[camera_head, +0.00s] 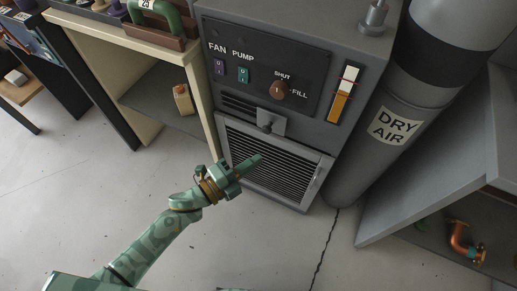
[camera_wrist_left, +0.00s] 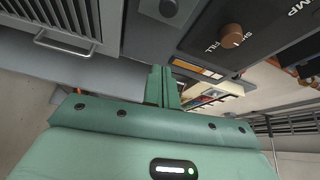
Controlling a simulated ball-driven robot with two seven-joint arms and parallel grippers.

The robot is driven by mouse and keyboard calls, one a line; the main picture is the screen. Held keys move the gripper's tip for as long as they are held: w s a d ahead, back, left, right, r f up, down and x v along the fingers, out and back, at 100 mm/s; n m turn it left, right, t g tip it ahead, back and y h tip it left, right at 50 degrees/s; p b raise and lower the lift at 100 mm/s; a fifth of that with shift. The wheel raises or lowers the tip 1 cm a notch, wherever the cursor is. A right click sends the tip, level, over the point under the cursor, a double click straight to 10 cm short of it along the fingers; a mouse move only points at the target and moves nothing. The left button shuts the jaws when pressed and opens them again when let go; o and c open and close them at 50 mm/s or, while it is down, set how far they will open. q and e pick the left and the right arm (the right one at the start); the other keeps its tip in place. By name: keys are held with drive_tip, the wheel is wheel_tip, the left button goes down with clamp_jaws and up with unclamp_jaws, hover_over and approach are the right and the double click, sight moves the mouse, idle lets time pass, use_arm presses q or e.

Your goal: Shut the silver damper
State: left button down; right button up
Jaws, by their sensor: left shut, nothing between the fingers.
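My left gripper (camera_head: 257,159) is shut and empty. It is in front of the louvred grille, below the damper and apart from its knob. Its closed fingers also show in the left wrist view (camera_wrist_left: 162,86). My right gripper is not in view.
The louvred grille (camera_head: 262,169) has a handle (camera_head: 318,178) on its right. A cream bench (camera_head: 197,95) stands left; floor in front is clear.

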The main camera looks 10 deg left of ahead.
use_arm(q)
drive_tip(key=b+x, duration=0.2)
drive_tip(key=x, duration=0.7)
drive_tip(key=w+a+b, duration=0.1)
drive_tip(key=w+a, duration=0.2)
drive_tip(key=a, duration=0.5)
drive_tip(key=w+a+b, duration=0.2)
drive_tip(key=w+a, duration=0.2)
drive_tip(key=a, duration=0.4)
drive_tip(key=shift+a+f, duration=0.3)
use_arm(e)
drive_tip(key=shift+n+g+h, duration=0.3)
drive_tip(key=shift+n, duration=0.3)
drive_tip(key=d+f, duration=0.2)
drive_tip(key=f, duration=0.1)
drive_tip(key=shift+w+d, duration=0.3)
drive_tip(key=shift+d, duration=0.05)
